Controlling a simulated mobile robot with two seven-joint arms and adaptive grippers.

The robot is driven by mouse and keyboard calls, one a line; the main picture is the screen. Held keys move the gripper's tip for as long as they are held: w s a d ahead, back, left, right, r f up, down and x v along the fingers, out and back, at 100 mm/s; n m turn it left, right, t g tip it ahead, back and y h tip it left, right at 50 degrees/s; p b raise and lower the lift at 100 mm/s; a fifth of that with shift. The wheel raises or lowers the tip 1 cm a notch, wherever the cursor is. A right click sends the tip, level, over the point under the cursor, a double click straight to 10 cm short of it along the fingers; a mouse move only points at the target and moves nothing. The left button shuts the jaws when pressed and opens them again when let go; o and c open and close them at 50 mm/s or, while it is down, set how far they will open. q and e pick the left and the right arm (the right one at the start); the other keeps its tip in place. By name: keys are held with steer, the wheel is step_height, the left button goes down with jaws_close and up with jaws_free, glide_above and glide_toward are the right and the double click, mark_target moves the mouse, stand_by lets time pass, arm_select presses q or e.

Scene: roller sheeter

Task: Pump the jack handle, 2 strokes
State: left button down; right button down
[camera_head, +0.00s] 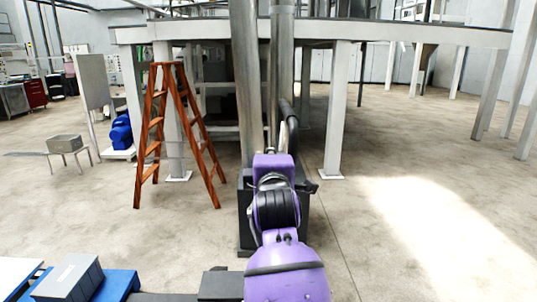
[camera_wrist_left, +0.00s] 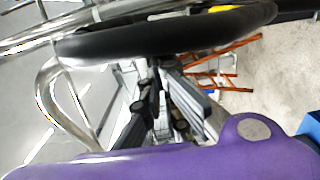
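My purple left arm reaches up from the bottom centre of the head view, in front of two thick grey metal columns (camera_head: 246,90). Its wrist covers what lies just beyond it, so I cannot make out the jack handle for certain. A thick black curved tube (camera_head: 289,120) rises beside the columns, above the wrist. In the left wrist view, dark and grey finger parts of my left gripper (camera_wrist_left: 160,112) show in the middle, below a black curved bar (camera_wrist_left: 170,32). I cannot tell if they are open or closed on anything. My right gripper is out of view.
An orange stepladder (camera_head: 165,130) stands left of the columns. A white-legged platform (camera_head: 335,120) spans behind. A grey box (camera_head: 70,277) lies on a blue surface at bottom left. The floor to the right is clear and sunlit.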

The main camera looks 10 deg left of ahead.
mark_target(296, 157)
arm_select(q)
steer(key=shift+w+d+r, duration=0.1)
steer(key=shift+d, duration=0.35)
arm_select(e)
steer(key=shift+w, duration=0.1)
